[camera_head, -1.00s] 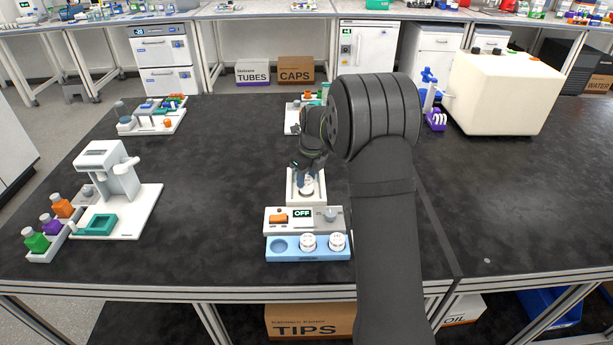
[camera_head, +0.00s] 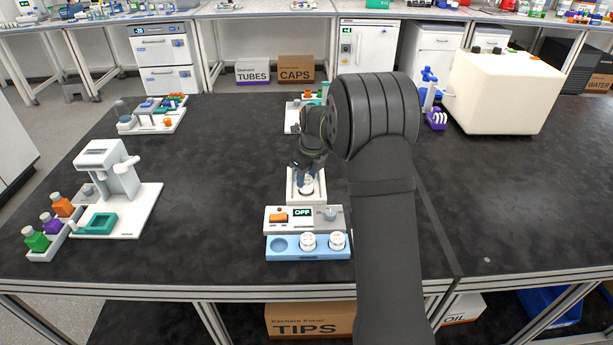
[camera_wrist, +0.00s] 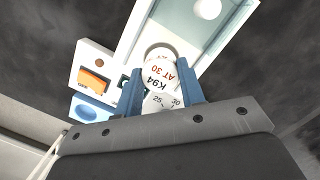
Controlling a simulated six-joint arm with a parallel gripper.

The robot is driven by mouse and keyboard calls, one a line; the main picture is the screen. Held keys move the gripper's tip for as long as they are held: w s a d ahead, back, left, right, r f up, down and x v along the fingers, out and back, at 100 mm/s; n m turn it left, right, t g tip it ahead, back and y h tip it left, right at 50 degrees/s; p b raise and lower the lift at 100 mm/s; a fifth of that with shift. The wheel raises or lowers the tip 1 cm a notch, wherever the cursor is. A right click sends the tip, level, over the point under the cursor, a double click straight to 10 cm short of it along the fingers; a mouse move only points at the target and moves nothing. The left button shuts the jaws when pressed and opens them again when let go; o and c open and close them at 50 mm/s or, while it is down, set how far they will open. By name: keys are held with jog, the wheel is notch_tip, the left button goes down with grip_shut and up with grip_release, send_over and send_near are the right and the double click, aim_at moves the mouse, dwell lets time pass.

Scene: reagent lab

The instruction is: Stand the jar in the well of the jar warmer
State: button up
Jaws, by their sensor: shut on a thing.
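In the head view the jar (camera_head: 306,186) is at the white block at the back of the jar warmer (camera_head: 335,226). I cannot tell whether its base is in the well, since the jar and gripper cover the opening.
A blue rack (camera_head: 308,256) in front of the warmer holds two white jars (camera_head: 308,241), with an empty place at its left. A white stand (camera_head: 120,180) with coloured bottles is at left. A large cream box (camera_head: 505,90) is at back right. The bench between is clear.

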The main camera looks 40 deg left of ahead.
jog(key=shift+f, duration=1.35)
dwell(0.3)
jog(key=o, duration=1.4)
jog(key=shift+r, duration=0.1)
jog(key=shift+w+r, duration=0.1)
jog(key=shift+r, duration=3.35)
